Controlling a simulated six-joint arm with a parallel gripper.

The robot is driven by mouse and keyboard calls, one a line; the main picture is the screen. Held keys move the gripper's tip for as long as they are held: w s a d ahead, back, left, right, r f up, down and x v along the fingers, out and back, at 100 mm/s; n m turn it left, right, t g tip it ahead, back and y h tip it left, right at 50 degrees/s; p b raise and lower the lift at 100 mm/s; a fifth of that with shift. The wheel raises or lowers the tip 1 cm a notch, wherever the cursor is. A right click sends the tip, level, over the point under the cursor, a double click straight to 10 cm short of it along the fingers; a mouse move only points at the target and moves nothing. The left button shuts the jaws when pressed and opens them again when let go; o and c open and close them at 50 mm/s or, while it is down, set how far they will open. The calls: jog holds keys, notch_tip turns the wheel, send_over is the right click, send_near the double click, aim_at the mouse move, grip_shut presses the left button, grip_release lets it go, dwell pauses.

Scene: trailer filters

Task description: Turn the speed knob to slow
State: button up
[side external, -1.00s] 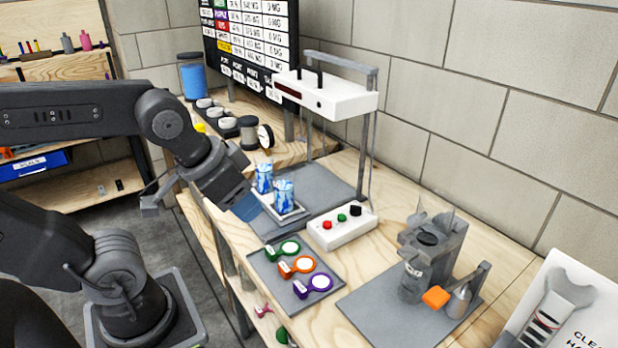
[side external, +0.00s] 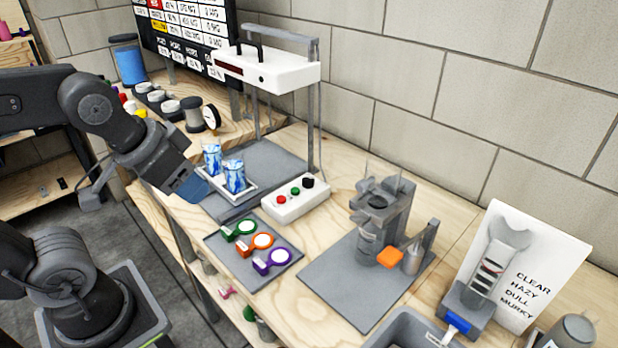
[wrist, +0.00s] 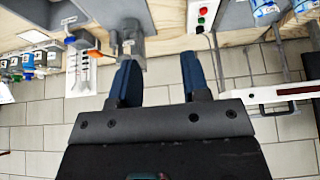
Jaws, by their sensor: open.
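The white control box (side external: 292,206) stands on the wooden bench in front of the grey stand. On its top are a red button (side external: 281,199), a green button (side external: 295,191) and a black knob (side external: 308,181) at the right end. I cannot read any speed marks. My gripper (side external: 190,188), with blue fingers, is left of the box, beside the tray of blue-patterned cups, apart from the knob. In the wrist view my gripper (wrist: 158,62) is open with nothing between its fingers. The box (wrist: 198,10) shows there at the top, beyond the right finger.
A grey mat (side external: 228,262) holds green, orange and purple ringed tools. A grey fixture (side external: 385,215) stands right of the box. The white overhead unit (side external: 265,70) hangs on posts behind.

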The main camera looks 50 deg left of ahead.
jog(key=shift+o, duration=0.3)
jog(key=w+a+r+m+y, duration=0.1)
jog(key=w+r+m, duration=0.1)
jog(key=w+m, duration=0.3)
jog(key=w, duration=0.3)
jog(key=shift+a+m+g, duration=0.3)
jog(key=shift+m+g, duration=0.1)
jog(key=m+g+y, duration=0.2)
jog(key=m+y, duration=0.1)
jog(key=m, duration=1.6)
send_over(308, 178)
jog(key=s+d, duration=0.3)
jog(key=d, duration=0.1)
notch_tip(308, 178, down, 14)
jog(key=f, duration=0.1)
jog(key=x, duration=1.2)
jog(key=shift+w+d+f, duration=0.1)
jog(key=shift+f, duration=0.3)
jog(key=c, duration=0.6)
